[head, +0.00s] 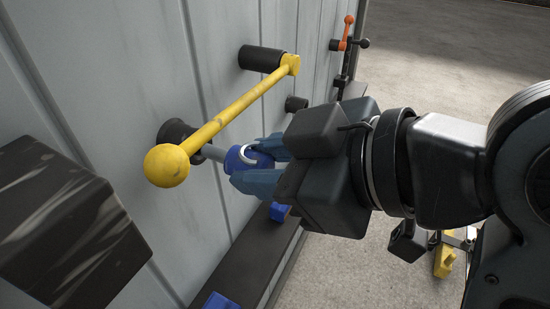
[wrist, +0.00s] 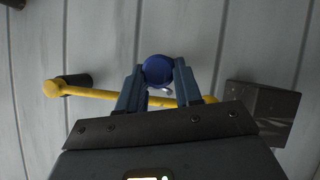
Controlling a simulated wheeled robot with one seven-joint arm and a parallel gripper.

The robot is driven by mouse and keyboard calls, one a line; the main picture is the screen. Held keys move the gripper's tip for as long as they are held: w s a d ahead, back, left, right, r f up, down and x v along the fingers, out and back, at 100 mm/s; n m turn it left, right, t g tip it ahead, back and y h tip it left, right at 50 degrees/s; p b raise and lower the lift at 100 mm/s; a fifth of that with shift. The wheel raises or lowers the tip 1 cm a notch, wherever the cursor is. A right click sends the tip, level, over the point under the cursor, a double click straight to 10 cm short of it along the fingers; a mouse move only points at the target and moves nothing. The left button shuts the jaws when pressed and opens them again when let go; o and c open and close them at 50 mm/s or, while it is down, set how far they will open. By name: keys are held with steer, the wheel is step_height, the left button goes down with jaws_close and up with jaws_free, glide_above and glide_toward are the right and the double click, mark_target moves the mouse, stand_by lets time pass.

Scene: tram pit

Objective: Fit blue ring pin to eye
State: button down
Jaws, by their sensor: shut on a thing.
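The blue ring pin (head: 236,158) has a blue head, a pale ring and a grey shaft. My gripper (head: 252,163) is shut on its head, which also shows between the fingers in the wrist view (wrist: 158,68). In the head view the shaft points left toward a dark round fitting (head: 172,131) on the wall, which may be the eye. The yellow lever (head: 225,115) with its ball end crosses in front of the shaft's far end. I cannot tell whether the tip is inside the fitting.
A black cylinder (head: 261,58) holds the lever's upper end on the grey panelled wall. A dark box (head: 65,225) juts out at the left. A dark ledge (head: 235,262) with blue blocks runs below. An orange-handled lever (head: 346,35) is farther back.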

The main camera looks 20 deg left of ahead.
mark_target(233, 152)
steer(key=shift+w+a, duration=0.1)
steer(key=shift+a, duration=2.05)
steer(key=c, duration=0.7)
jaws_free()
steer(key=shift+v, duration=3.9)
steer(key=shift+w, duration=0.1)
